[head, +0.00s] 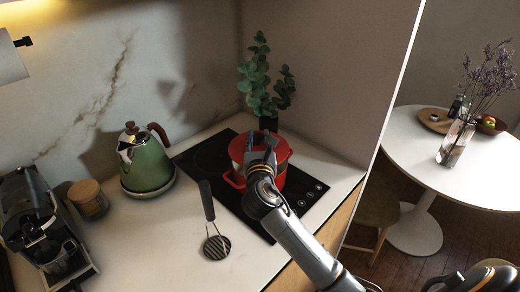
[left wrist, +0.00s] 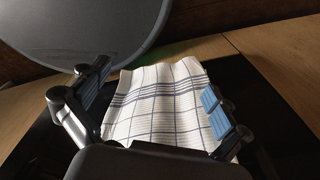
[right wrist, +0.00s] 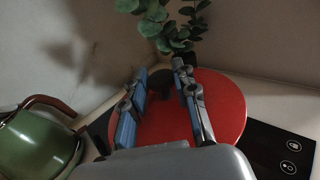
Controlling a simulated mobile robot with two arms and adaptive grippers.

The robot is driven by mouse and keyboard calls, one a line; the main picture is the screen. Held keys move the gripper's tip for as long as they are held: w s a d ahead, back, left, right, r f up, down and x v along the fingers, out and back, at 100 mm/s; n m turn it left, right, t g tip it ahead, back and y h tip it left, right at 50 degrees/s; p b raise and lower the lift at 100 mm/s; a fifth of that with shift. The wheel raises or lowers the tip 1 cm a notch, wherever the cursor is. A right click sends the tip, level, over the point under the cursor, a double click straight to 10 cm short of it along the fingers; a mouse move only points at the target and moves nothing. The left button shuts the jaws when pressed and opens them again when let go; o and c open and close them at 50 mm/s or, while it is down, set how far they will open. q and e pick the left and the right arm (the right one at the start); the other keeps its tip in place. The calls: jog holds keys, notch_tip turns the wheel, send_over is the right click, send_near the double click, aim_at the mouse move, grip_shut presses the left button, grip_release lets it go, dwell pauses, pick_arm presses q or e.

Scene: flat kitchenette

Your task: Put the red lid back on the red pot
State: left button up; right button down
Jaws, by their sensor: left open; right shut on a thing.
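The red pot (head: 233,181) stands on the black cooktop in the head view, with a side handle toward the front left. The red lid (right wrist: 222,105) shows as a broad red disc under my right gripper (right wrist: 160,92) in the right wrist view. My right gripper, at the top of the pot in the head view (head: 260,152), is shut on the lid, with its fingers around the dark knob area. The fingers hide much of the lid and rim, so I cannot tell whether the lid is fully seated. My left gripper (left wrist: 155,98) is open, over a checked cloth.
A plant (head: 262,85) stands behind the pot by the wall. A green kettle (head: 147,165) and a slotted utensil (head: 216,246) are to the left. The checked cloth (left wrist: 160,105) lies below my left gripper. Counter between kettle and utensil is clear.

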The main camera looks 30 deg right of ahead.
aim_at(260, 149)
jog(key=shift+w+d+f, duration=0.3)
jog(key=shift+w+f, duration=0.1)
jog(key=shift+f, duration=0.15)
jog(key=shift+w+d+f, duration=0.25)
jog(key=shift+w+f, duration=0.15)
jog(key=shift+f, duration=0.1)
notch_tip(260, 149, down, 3)
jog(key=shift+w+d+f, duration=0.1)
jog(key=shift+w, duration=0.05)
jog(key=shift+f, duration=0.1)
jog(key=shift+f, duration=0.2)
jog(key=c, duration=1)
grip_release()
jog(key=shift+c, duration=0.2)
